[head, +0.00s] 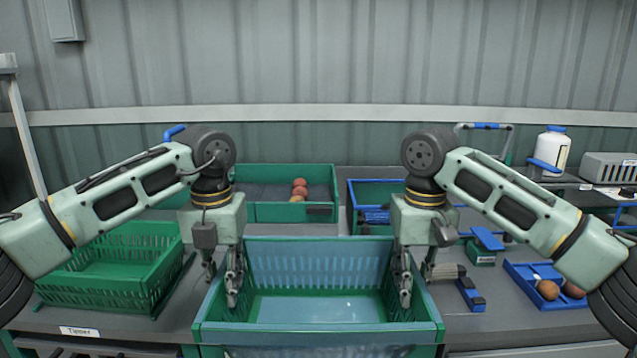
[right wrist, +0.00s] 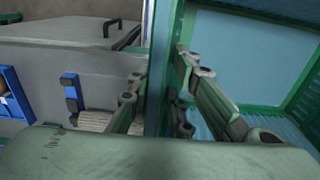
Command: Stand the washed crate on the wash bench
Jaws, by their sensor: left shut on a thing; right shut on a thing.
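A green crate with a pale blue inside (head: 318,334) is at the front middle of the head view, upright, open side up and empty. My left gripper (head: 233,285) is shut on its left wall. My right gripper (head: 404,283) is shut on its right wall. In the right wrist view the fingers of my right gripper (right wrist: 160,100) lie on both sides of the crate wall (right wrist: 160,70). The crate's underside is hidden, so I cannot tell whether it touches anything below.
A slatted green crate (head: 115,265) stands left, by a label reading "Tipper". Behind are a green-walled tray with tomatoes (head: 262,212) and a blue crate (head: 375,186). At right are a blue tray (head: 522,278) with round produce, a blue-handled brush (head: 468,292) and a white bottle (head: 552,148).

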